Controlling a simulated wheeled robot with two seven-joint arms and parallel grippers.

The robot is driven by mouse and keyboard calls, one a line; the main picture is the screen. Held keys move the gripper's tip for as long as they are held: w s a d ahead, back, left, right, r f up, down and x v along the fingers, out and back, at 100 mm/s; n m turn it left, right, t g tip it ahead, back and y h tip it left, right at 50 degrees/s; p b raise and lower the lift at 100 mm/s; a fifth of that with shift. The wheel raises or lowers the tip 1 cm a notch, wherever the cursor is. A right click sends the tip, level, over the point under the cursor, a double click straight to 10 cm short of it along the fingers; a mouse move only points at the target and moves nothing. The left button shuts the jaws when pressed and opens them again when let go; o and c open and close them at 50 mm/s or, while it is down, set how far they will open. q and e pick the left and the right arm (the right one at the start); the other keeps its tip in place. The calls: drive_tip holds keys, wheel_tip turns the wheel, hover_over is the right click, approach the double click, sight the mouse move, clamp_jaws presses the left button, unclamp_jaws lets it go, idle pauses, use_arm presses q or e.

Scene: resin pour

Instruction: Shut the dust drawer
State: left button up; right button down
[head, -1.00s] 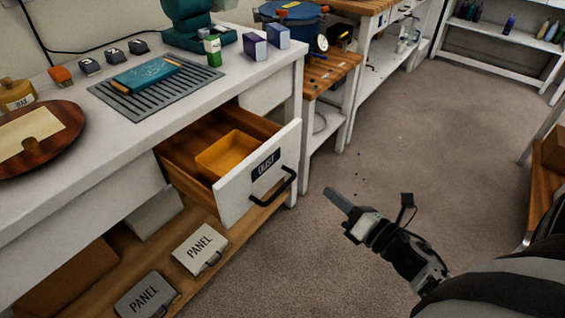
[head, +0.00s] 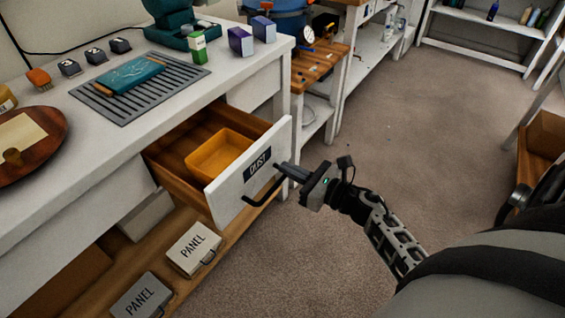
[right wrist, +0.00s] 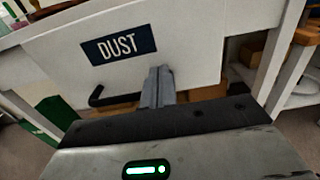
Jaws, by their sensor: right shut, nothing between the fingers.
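The dust drawer (head: 229,196) stands open, pulled out from the white bench. Its white front carries a dark DUST label (head: 258,163) and a black bar handle (head: 262,197). An orange tray (head: 219,153) sits inside the drawer. My right gripper (head: 284,168) is shut and empty, its fingertips at the drawer front by the upper right end of the handle. In the right wrist view the shut fingers (right wrist: 157,88) point at the drawer front (right wrist: 200,45), just right of and below the label; I cannot tell whether they touch. My left gripper is not in view.
The bench top (head: 60,130) holds a grey slatted mat (head: 140,103), a teal machine (head: 180,20) and small boxes. PANEL cases (head: 194,248) lie on the shelf below. A wooden-topped cart (head: 318,65) stands beyond the drawer.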

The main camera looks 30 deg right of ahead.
drive_tip(key=shift+x, duration=1.2)
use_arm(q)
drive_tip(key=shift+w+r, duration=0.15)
